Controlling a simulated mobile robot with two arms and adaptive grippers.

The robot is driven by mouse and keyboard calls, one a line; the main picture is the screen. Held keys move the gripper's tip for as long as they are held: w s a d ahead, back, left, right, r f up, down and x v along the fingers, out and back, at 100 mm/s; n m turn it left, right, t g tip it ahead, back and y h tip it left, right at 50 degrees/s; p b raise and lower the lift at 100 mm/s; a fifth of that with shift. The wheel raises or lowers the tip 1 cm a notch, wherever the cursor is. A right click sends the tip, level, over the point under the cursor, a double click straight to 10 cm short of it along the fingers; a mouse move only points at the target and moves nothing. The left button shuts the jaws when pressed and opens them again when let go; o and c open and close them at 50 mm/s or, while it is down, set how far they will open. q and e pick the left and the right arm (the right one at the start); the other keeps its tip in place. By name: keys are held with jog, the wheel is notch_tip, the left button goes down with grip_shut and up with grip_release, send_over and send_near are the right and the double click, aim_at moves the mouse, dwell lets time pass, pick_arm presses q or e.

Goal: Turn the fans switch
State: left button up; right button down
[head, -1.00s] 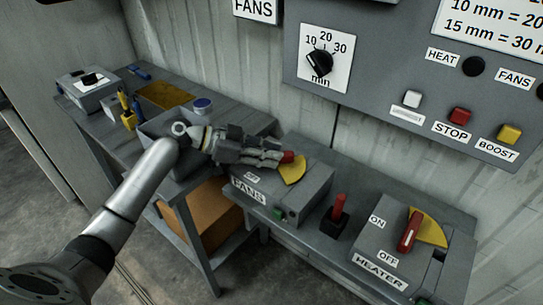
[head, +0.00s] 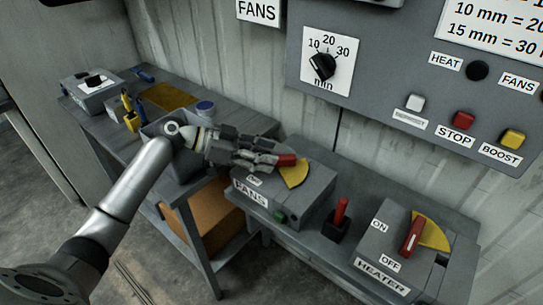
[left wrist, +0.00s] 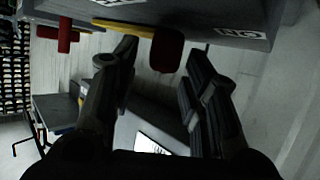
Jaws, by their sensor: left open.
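The fans switch is a grey box (head: 312,197) with a FANS label on its front, a yellow plate (head: 295,175) and a red handle (head: 287,160). My left gripper (head: 268,160) reaches over the box from the left, its fingertips at the handle. In the left wrist view the red handle (left wrist: 167,50) shows between the two open fingers (left wrist: 162,55), with a gap on each side. The ON label (left wrist: 242,34) is visible there. In the head view my gripper covers part of the box top. My right gripper is not in view.
To the right are an upright red lever (head: 340,213) and the heater switch (head: 385,245) with its own red handle. A control panel (head: 385,70) with a timer dial and buttons is above. A grey bin (head: 187,163) stands on the left table below my arm.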

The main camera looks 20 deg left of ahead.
pick_arm(q)
jog(key=v, duration=1)
jog(key=shift+d, duration=0.15)
